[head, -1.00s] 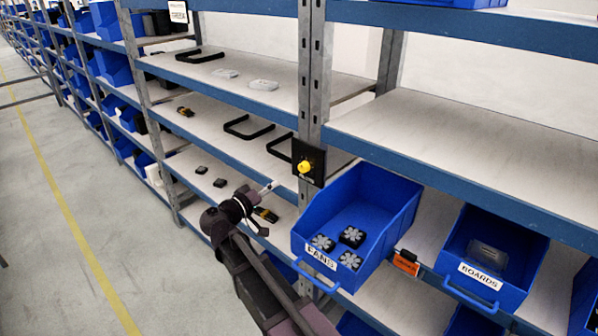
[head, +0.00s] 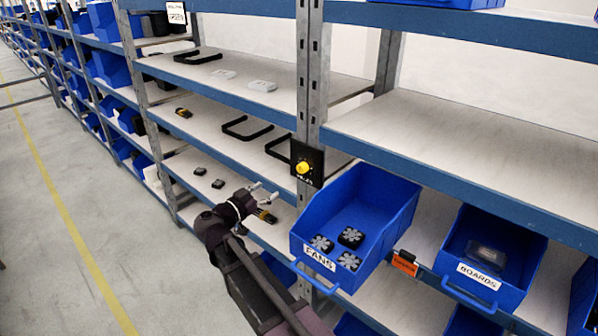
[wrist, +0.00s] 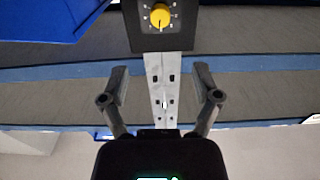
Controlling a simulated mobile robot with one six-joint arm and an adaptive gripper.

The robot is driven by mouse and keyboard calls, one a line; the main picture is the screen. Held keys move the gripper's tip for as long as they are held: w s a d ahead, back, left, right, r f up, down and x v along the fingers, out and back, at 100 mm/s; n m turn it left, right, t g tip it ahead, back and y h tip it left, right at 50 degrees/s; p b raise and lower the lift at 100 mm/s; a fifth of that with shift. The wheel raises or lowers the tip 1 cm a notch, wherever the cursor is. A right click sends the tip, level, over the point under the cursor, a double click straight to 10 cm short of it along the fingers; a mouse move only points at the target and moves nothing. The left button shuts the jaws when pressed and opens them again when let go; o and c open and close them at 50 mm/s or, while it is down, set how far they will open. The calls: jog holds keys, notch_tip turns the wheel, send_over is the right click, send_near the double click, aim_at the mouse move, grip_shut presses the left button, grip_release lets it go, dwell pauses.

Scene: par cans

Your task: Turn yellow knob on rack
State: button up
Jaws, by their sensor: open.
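The yellow knob (head: 303,167) sits on a black square panel (head: 316,153) fixed to the grey rack post. In the wrist view the knob (wrist: 160,15) is at the top centre, with white marks around it on the black panel (wrist: 180,38). My gripper (head: 264,192) is in front of the rack, left of and a little below the knob, apart from it. In the wrist view its two fingers (wrist: 161,85) are spread wide, one on each side of the post, with nothing between them.
A blue bin labelled FANS (head: 330,255) juts out just right of and below the panel. A BOARDS bin (head: 463,290) is further right. Black handles (head: 247,128) and small parts lie on the shelves. The aisle floor (head: 60,200) at left is clear.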

aim_at(300, 171)
jog(key=shift+w, duration=0.1)
jog(key=x, duration=1.3)
jog(key=shift+w+d, duration=0.25)
grip_shut()
